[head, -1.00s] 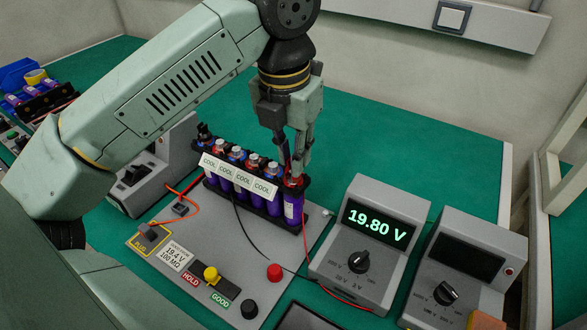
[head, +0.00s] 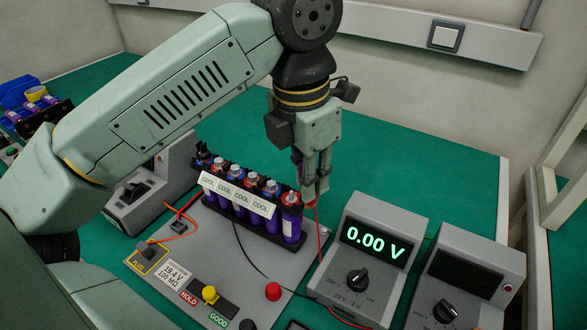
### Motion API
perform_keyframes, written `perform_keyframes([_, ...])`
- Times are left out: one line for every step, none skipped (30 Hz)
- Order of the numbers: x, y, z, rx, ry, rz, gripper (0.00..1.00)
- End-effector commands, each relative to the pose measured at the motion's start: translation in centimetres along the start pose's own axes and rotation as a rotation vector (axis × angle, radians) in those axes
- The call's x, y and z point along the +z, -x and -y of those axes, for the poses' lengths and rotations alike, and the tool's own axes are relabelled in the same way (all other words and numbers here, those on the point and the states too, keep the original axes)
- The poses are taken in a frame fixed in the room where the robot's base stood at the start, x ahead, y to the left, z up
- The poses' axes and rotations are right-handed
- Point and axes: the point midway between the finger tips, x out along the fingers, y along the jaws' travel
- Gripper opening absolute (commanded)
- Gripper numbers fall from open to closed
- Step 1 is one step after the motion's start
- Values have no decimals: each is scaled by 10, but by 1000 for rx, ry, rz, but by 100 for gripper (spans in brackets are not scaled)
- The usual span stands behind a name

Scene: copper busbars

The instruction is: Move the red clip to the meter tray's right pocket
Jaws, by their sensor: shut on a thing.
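My gripper (head: 311,194) is shut on the red clip (head: 309,202), just right of the end cell (head: 291,222) of the purple battery row. The clip is small and mostly hidden by the fingers. It looks apart from the cell's top, with a red lead (head: 319,240) running down from it toward the meter (head: 370,252). The meter reads 0.00 V. The meter tray and its right pocket cannot be made out; only a dark edge (head: 296,325) shows at the bottom of the head view, cut off by the frame.
A second meter (head: 465,262) with a blank display stands at the right. The grey panel (head: 200,255) carries a yellow knob (head: 209,294), a red knob (head: 273,291) and labels. A black lead (head: 243,250) crosses it. The green bench behind is clear.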

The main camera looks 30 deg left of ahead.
Motion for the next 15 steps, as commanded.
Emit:
perform_keyframes([-1,-9,12,-7,-108,0,0])
perform_keyframes([-2,-11,20,-13,-178,-1,0])
perform_keyframes([-3,-14,29,-21,-270,-1,0])
perform_keyframes([-4,-17,36,-28,-340,-1,0])
perform_keyframes([-6,-19,43,-33,-409,-1,0])
perform_keyframes([-8,-23,53,-41,-501,-2,0])
perform_keyframes([-9,-25,60,-48,-569,-3,0])
perform_keyframes([-11,-28,67,-53,-638,-3,0])
perform_keyframes([-14,-32,76,-62,-729,-3,0])
perform_keyframes([-16,-35,82,-68,-798,-4,0])
perform_keyframes([-18,-38,89,-76,-866,-4,0])
perform_keyframes([-21,-41,98,-84,-957,-4,0])
perform_keyframes([-24,-44,104,-91,-1024,-4,0])
perform_keyframes([-27,-48,110,-98,-1093,-4,0])
perform_keyframes([-30,-52,119,-108,-1182,-4,0])
